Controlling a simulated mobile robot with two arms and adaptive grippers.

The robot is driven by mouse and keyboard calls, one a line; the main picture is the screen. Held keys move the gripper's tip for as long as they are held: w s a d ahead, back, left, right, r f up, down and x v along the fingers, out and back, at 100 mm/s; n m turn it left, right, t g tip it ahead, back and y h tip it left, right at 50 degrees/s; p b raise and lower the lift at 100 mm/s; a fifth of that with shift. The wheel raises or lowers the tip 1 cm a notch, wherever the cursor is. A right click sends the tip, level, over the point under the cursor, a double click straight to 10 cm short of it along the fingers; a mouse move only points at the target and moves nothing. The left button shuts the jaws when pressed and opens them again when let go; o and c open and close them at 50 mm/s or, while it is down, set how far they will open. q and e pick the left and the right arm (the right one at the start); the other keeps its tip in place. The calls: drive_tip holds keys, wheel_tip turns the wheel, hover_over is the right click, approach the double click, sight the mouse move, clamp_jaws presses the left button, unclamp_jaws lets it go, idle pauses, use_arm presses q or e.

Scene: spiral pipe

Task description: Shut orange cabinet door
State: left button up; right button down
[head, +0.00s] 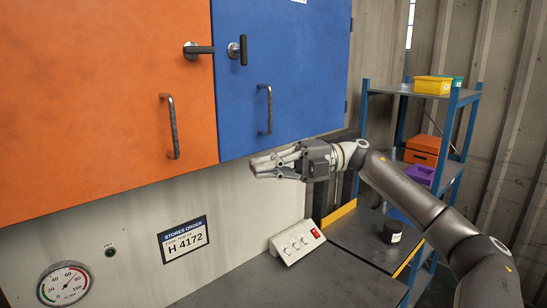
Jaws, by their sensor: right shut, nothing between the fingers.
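The orange cabinet door (90,90) fills the upper left of the head view. It looks flush or nearly flush with the blue door (290,70) on its right; I cannot tell if a small gap is left. The orange door has a vertical bar handle (171,126) and a dark lever latch (199,49) lying horizontal. The blue door's latch lever (243,50) stands vertical. My right gripper (256,166) is shut and empty, pointing left, in front of the wall just below the blue door's lower edge. My left gripper is not in view.
A grey bench (310,284) runs below, with a switch box (297,241) and a small dark jar (394,231). A blue-framed shelf (455,130) with bins stands at the right. A gauge (64,285) and a sign (183,240) are on the wall.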

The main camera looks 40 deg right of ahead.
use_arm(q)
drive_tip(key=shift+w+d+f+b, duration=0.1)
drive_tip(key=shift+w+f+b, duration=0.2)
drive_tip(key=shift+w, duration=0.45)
use_arm(e)
drive_tip(key=w+d, duration=0.2)
drive_tip(key=d, duration=0.5)
drive_tip(key=shift+w+d, duration=0.15)
drive_tip(key=shift+w, duration=0.15)
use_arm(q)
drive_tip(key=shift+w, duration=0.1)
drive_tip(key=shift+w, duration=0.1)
